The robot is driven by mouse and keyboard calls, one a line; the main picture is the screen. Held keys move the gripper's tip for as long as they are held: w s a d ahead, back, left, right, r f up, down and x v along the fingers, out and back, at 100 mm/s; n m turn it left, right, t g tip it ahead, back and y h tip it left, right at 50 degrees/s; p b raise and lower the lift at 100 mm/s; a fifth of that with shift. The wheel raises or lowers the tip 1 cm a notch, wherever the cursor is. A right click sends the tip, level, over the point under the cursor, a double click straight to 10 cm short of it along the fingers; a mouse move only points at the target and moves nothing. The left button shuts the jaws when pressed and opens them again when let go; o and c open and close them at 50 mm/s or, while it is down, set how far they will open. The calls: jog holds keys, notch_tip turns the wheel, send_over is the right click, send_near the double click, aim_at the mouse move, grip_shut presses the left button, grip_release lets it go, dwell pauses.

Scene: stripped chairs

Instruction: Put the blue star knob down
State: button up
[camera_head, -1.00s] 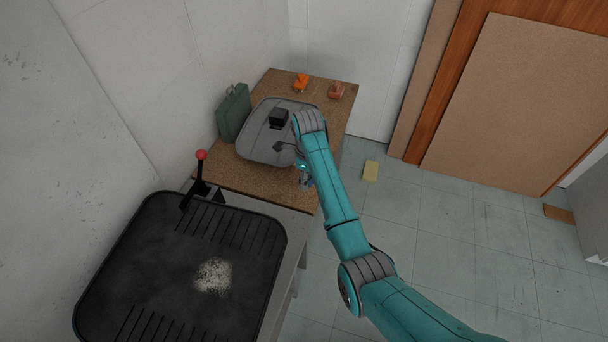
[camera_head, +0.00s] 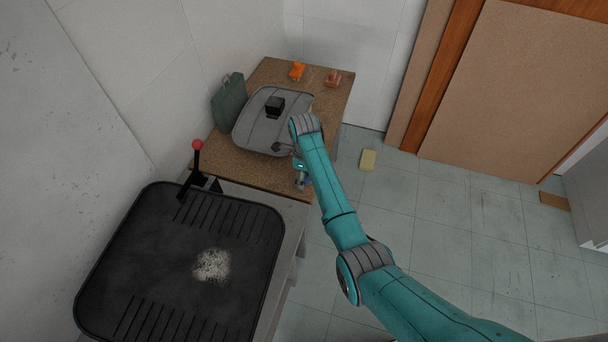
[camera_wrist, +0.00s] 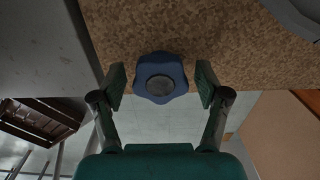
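The blue star knob (camera_wrist: 174,87), with a grey round centre, shows in the wrist view at the edge of the brown speckled tabletop (camera_wrist: 215,40). My gripper (camera_wrist: 160,84) is open, with one finger on each side of the knob. A gap shows between the knob and each finger, so neither appears to touch it. The knob seems to rest at the table edge, but its contact with the top is hidden. In the head view my gripper (camera_head: 301,180) is at the table's right front edge, small and partly hidden by my arm.
A grey chair shell (camera_head: 258,134) with a black block (camera_head: 274,106) lies on the table. A green case (camera_head: 229,102) stands at left, with orange pieces (camera_head: 297,71) at the back. A black tray-like panel (camera_head: 150,270) and a red-tipped lever (camera_head: 197,146) are nearer. A yellow block (camera_head: 368,159) lies on the floor.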

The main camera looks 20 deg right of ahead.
notch_tip(320, 180, up, 12)
dwell(0.8)
jog(key=shift+r, duration=0.1)
dwell(0.3)
